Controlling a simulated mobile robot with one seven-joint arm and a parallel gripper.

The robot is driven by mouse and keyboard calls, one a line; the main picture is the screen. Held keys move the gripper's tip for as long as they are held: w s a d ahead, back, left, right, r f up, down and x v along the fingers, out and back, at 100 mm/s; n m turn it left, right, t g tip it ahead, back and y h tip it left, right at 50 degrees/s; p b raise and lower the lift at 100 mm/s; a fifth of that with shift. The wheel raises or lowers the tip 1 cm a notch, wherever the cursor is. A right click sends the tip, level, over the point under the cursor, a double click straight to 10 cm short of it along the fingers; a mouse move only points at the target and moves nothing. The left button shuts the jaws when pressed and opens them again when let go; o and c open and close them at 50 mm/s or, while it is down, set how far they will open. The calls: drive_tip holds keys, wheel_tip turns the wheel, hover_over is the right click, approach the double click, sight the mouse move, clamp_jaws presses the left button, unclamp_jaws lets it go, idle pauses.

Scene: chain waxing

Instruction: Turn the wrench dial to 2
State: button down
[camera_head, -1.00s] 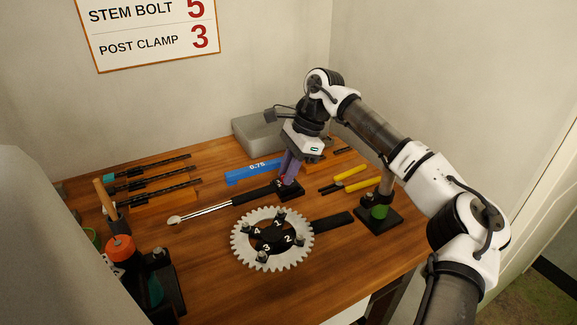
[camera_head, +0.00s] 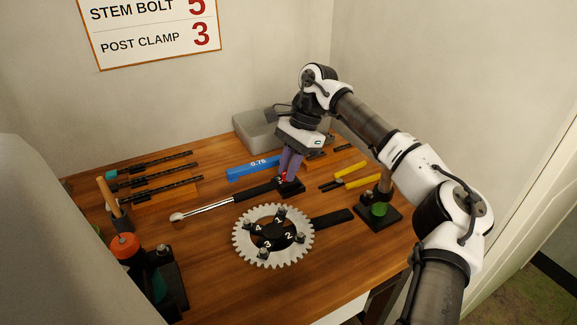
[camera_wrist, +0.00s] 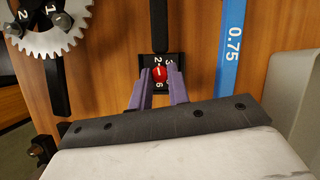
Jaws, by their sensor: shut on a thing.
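The torque wrench (camera_head: 208,207) lies across the table, with a silver shaft and a black handle that ends at a black dial block (camera_head: 292,190). The red dial knob (camera_wrist: 160,76) sits on this block in the wrist view, with white numbers around it. A 2 and a 3 show on its upper side and a 6 below; fingers partly hide the others. I cannot tell surely which number the knob points to. My gripper (camera_head: 288,179) reaches down from above, its purple fingers shut on the red knob, one on each side.
A white toothed chainring (camera_head: 240,233) with a numbered black spider lies in front of the wrench. A blue 0.75 gauge (camera_head: 255,169) lies behind it. Yellow-handled pliers (camera_head: 352,176) and a post stand (camera_head: 379,211) are to the right. A grey box (camera_head: 255,130) stands at the back.

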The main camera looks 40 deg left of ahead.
drive_tip(key=c, duration=1.3)
unclamp_jaws()
drive_tip(key=v, duration=1.4)
drive_tip(key=shift+w+f, duration=0.1)
drive_tip(key=shift+f, duration=0.1)
